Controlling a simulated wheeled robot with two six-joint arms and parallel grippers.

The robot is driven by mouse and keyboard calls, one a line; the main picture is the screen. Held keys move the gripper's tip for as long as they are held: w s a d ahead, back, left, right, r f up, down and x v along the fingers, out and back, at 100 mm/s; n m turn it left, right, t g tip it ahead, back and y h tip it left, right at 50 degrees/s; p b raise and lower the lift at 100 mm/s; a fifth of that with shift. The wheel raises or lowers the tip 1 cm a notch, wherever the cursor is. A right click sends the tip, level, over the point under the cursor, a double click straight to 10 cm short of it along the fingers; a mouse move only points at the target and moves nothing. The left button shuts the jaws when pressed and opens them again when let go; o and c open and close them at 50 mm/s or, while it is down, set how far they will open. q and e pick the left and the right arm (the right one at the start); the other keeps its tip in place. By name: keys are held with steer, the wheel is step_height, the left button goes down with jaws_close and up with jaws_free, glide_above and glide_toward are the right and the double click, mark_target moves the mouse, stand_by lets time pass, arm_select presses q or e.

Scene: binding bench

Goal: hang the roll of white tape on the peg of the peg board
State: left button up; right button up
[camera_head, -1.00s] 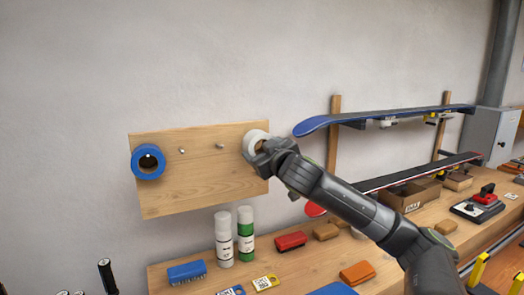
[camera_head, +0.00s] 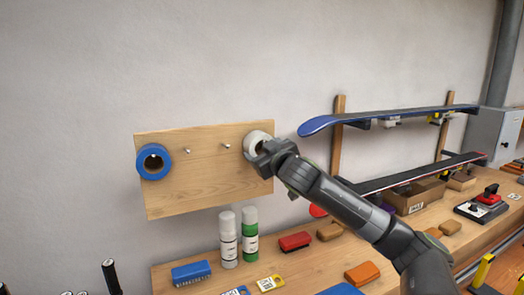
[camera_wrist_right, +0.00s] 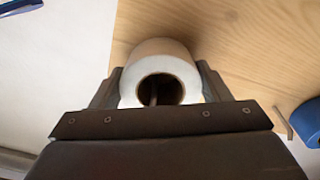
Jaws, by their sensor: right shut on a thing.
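The roll of white tape (camera_head: 253,137) is at the right end of the wooden peg board (camera_head: 205,187). My right gripper (camera_head: 263,148) is shut on it, with a finger on each side of the roll (camera_wrist_right: 160,58) in the right wrist view. A thin dark rod, apparently a peg (camera_wrist_right: 153,96), shows inside the roll's hole. How far the roll is along it, and whether it touches the board, I cannot tell. Two bare pegs, a left one (camera_head: 187,151) and a right one (camera_head: 225,145), stick out of the board. My left gripper is not in view.
A blue tape roll (camera_head: 141,165) hangs at the board's left end. Two spray cans, one white (camera_head: 228,245) and one green and white (camera_head: 250,240), stand below the board. Brushes and blocks lie on the bench (camera_head: 330,262).

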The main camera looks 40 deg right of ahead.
steer(key=shift+f, duration=0.2)
steer(key=o, duration=0.7)
steer(key=shift+d, duration=0.1)
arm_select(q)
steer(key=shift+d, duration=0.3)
arm_select(e)
steer(key=shift+o, duration=1.2)
steer(key=shift+s+d, duration=0.1)
steer(key=shift+o, duration=0.6)
